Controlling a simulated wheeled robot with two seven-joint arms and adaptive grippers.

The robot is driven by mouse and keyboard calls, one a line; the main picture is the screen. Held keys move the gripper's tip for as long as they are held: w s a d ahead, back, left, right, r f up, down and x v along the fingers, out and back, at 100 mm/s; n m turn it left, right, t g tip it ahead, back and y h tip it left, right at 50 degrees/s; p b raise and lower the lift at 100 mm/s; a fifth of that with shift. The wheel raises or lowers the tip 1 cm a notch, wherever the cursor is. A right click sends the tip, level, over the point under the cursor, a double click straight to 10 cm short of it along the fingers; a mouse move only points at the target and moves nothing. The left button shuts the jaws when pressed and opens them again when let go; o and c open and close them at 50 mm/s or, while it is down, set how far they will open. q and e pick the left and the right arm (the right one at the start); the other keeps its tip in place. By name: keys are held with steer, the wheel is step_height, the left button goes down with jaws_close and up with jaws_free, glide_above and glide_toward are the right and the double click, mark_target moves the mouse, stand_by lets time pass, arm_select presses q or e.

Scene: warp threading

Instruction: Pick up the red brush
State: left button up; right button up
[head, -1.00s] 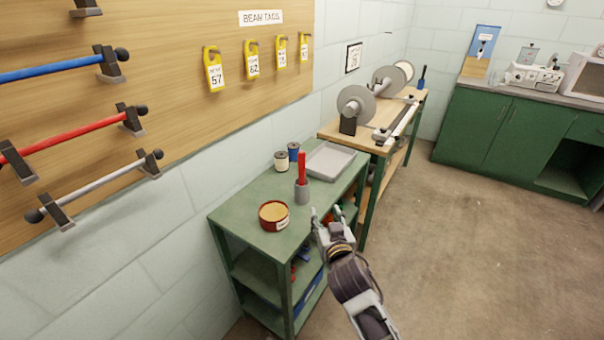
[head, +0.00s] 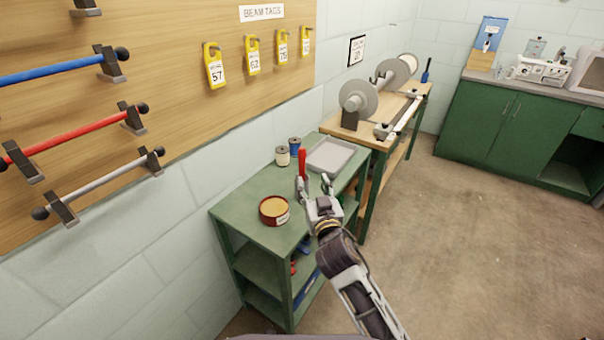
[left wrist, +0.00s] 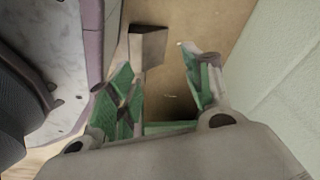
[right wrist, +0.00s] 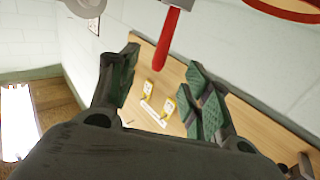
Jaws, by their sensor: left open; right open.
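The red brush (head: 302,162) stands upright on the green cart, its red handle up; its grey lower part is mostly hidden behind my right gripper. My right gripper (head: 314,186) is open, its fingertips at the brush in the head view. In the right wrist view the red handle (right wrist: 166,42) shows between the tips of the open right gripper (right wrist: 162,62), and I cannot tell whether they touch it. My left gripper (left wrist: 165,70) is open and empty in the left wrist view, and out of the head view.
On the green cart (head: 246,194) a red tin (head: 273,210) sits left of the brush. A white spool (head: 282,156), a blue spool (head: 295,146) and a grey tray (head: 331,153) stand behind it. A wooden bench (head: 352,135) adjoins the cart. The floor at right is clear.

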mark_target(303, 163)
steer(key=shift+w+a, duration=0.3)
steer(key=shift+w, duration=1.05)
steer(key=shift+w+a, duration=0.25)
steer(key=shift+w, duration=1.15)
steer(key=shift+w+a, duration=0.3)
steer(key=shift+w, duration=1.05)
steer(key=shift+w, duration=0.1)
steer(key=shift+w+a+f, duration=0.1)
steer(key=shift+w+a, duration=0.15)
steer(key=shift+w, duration=0.4)
steer(key=shift+w+a, duration=0.25)
steer(key=shift+w, duration=0.4)
steer(key=shift+w+a, duration=0.25)
steer(key=shift+w, duration=0.85)
jaws_close()
